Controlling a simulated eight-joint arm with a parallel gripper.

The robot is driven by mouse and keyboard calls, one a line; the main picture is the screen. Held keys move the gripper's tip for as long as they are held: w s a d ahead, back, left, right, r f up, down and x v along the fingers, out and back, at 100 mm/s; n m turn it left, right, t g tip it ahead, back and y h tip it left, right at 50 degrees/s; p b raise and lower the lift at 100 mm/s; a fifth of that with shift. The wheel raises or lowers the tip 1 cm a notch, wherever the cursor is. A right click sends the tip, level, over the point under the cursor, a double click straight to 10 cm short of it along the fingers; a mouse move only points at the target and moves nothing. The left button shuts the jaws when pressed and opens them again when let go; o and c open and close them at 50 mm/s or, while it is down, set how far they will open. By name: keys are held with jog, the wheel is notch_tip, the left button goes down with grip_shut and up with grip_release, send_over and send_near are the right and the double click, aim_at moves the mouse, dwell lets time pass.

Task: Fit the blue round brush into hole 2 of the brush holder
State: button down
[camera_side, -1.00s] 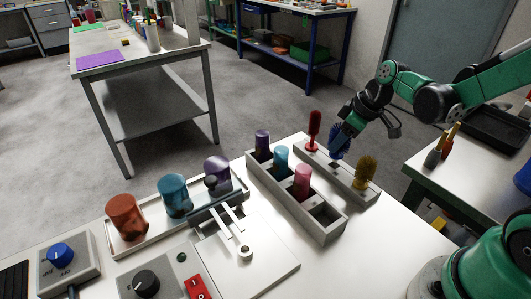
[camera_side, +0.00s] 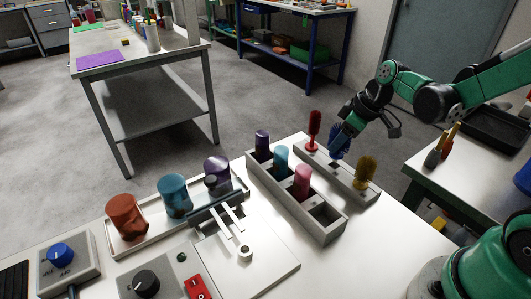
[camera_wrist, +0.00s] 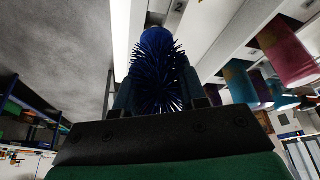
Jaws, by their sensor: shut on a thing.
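The blue round brush (camera_side: 337,143) is upright at the brush holder (camera_side: 351,183), between a red brush (camera_side: 314,128) and a yellow brush (camera_side: 365,170) that stand in the holder. My gripper (camera_side: 342,130) is shut on the blue brush from above. In the wrist view its dark blue bristles (camera_wrist: 158,75) fill the space between the fingers, and a label "2" (camera_wrist: 179,6) shows on the holder just beyond. The foot of the brush and hole 2 are hidden, so I cannot tell how deep the brush sits.
A grey rack (camera_side: 325,232) with purple, blue and pink cylinders stands left of the holder. A tray (camera_side: 148,234) with several larger vessels lies farther left. Control boxes (camera_side: 65,262) are at the front left.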

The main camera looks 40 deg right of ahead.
jog(key=shift+f, duration=1.3)
jog(key=shift+c, duration=2.1)
grip_release()
jog(key=shift+v, duration=2.8)
jog(key=s+a+r+m+t+h, duration=0.1)
jog(key=s+a+r+m+t, duration=0.2)
jog(key=a, duration=0.5)
jog(key=shift+s+r+m+h, duration=0.4)
jog(key=shift+s+r+m, duration=0.3)
jog(key=shift+s+m, duration=0.2)
